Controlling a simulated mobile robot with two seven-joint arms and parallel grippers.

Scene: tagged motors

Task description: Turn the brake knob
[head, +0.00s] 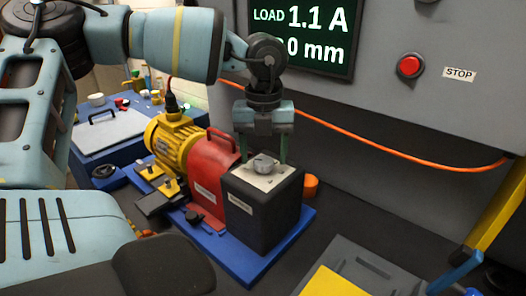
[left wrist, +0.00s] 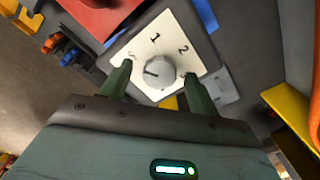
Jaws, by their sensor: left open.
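The brake knob (head: 265,163) is a round grey knob on a pale dial plate (head: 283,176). The plate tops a dark box (head: 262,212). In the left wrist view the knob (left wrist: 159,71) sits on the plate (left wrist: 180,28), with the numbers 1 and 2 readable and other marks partly covered. A dark mark shows on the knob's left side. My left gripper (head: 266,158) points down over the box, open, with its green fingers on either side of the knob. In the wrist view a gap shows between the left finger and the knob. My right gripper is not seen.
A red housing (head: 208,170) and yellow motor (head: 176,142) stand beside the box on a blue base (head: 240,262). A screen (head: 300,30) reads load 1.1 A, its lower line partly hidden. A red stop button (head: 409,66) and an orange cable (head: 390,155) are behind.

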